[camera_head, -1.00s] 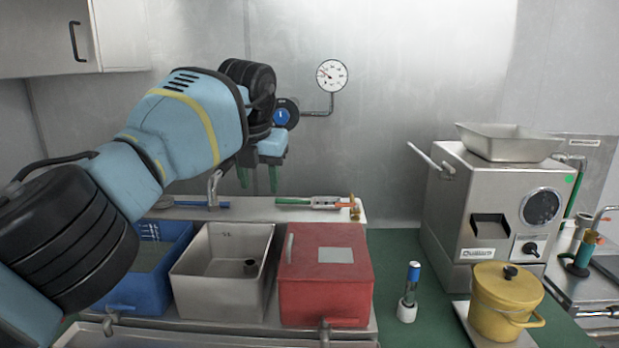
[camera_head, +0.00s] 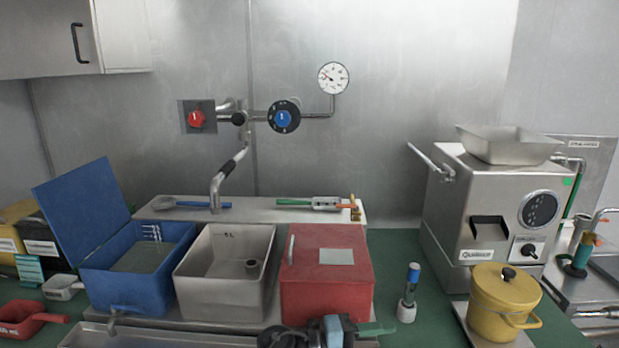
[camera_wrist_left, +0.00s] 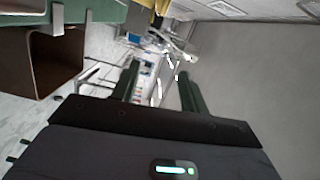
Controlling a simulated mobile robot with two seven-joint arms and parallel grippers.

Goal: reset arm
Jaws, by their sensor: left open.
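My left gripper (camera_head: 374,330) is low at the bottom edge of the head view, in front of the red box, with a green finger pointing right. In the left wrist view its two green fingers (camera_wrist_left: 158,85) are spread apart with nothing between them. Most of my left arm is below the picture in the head view. My right arm and gripper do not show.
A blue bin (camera_head: 135,285) with its lid up, a steel sink box (camera_head: 205,300) and a red box (camera_head: 325,290) stand in a row behind the gripper. A grinder machine (camera_head: 505,220) and a yellow pot (camera_head: 500,305) stand at the right.

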